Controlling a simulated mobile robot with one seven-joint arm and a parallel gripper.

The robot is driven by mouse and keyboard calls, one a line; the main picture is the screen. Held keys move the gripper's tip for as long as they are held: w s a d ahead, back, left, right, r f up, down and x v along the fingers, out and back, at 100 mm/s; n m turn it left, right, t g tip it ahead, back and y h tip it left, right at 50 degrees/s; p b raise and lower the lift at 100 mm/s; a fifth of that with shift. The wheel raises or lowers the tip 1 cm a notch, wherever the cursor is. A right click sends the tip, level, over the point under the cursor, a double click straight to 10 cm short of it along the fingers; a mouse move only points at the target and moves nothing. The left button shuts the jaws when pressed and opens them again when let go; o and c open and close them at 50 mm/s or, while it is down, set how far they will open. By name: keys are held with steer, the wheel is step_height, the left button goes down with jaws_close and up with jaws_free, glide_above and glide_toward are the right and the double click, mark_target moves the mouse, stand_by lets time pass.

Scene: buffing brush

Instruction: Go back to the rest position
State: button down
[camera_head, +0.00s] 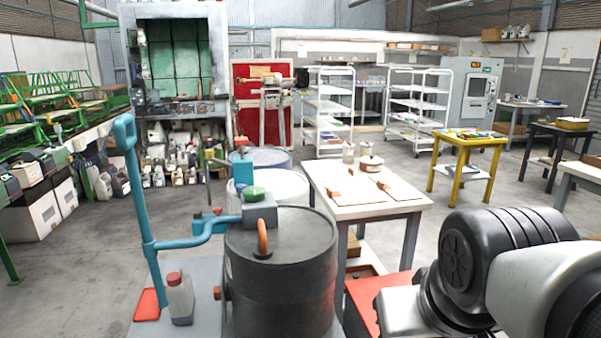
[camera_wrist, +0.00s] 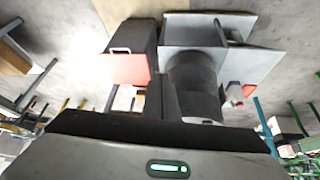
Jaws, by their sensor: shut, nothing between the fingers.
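My arm (camera_head: 520,260) shows at the lower right of the head view as large black and pale grey links, bent beside the red-topped cabinet. In the wrist view a dark grey housing of mine with a green light fills the bottom. The wrist view is turned over and looks down past the cabinet and a dark drum. I see nothing held.
The dark drum (camera_head: 280,270) stands close in front, with a blue pump stand (camera_head: 140,190) and a grey bottle (camera_head: 180,300) to its left. The red-topped cabinet (camera_head: 370,295) is beside my arm. A white table (camera_head: 365,195) stands behind. Open floor lies to its right.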

step_height(320, 180, up, 24)
steer(key=s+a+p, duration=0.1)
steer(key=p, duration=2.2)
steer(key=shift+s+p, duration=0.3)
steer(key=shift+p, duration=0.05)
